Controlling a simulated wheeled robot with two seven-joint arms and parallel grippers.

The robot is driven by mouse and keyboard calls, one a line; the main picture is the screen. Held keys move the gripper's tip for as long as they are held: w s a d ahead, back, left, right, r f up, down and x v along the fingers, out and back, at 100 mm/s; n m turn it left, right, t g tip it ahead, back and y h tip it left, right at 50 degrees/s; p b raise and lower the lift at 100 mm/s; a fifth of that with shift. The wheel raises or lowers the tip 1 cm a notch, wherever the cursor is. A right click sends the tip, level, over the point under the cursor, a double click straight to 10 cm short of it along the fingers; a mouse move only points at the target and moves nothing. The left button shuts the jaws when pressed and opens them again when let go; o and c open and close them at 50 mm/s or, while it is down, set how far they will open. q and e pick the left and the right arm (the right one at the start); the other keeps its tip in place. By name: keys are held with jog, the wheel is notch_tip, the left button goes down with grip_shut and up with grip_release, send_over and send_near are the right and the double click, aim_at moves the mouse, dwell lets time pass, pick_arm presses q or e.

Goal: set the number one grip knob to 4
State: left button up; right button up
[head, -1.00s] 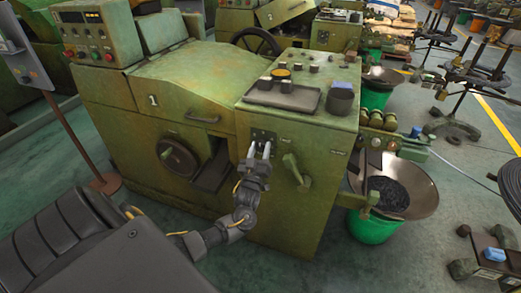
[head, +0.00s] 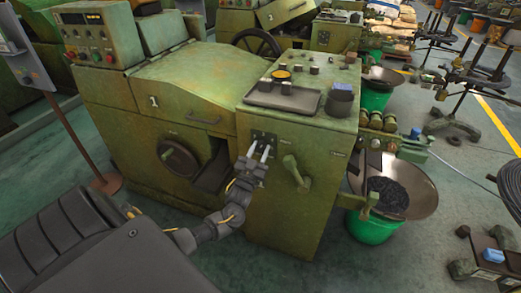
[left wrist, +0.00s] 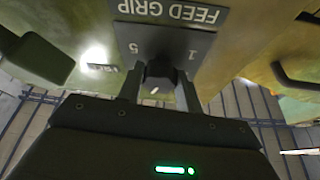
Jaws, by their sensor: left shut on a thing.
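The green machine (head: 170,80) marked "1" stands before me. On its front right panel is a small dark plate (head: 264,136); in the left wrist view the plate (left wrist: 205,45) reads "FEED GRIP" upside down, with 5 at left and 1 at right. The dark grip knob (left wrist: 160,74) sits between the two fingers in the left wrist view, with a small pale mark near its lower edge. The setting it points to is unclear. My left gripper (head: 259,151) is shut on the knob, its fingers tilted in the head view. My right gripper is not in view.
A lever handle (head: 295,170) is close to the right of my left gripper. A handwheel (head: 178,160) is at its left. A tray (head: 283,97) and a dark bin (head: 339,101) are on the machine top. A green bucket (head: 370,227) stands at right.

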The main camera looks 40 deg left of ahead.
pick_arm(q)
jog(key=m+h+p, duration=0.1)
jog(key=m+h, duration=0.1)
jog(key=m, duration=0.2)
jog(key=shift+a+r, duration=0.1)
jog(key=shift+r, duration=0.05)
jog(key=m+h+p, duration=0.1)
jog(key=m+h, duration=0.1)
jog(key=m, duration=0.1)
jog(key=shift+a, duration=0.1)
jog(key=shift+m, duration=0.5)
jog(key=shift+m+h+p, duration=0.4)
jog(key=shift+m+p, duration=0.05)
jog(key=shift+m, duration=0.65)
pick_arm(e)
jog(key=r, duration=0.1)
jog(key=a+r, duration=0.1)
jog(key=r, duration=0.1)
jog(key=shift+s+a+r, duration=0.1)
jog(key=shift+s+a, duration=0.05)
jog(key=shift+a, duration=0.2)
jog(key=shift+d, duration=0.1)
pick_arm(q)
jog(key=o, duration=1)
jog(key=shift+s, duration=0.1)
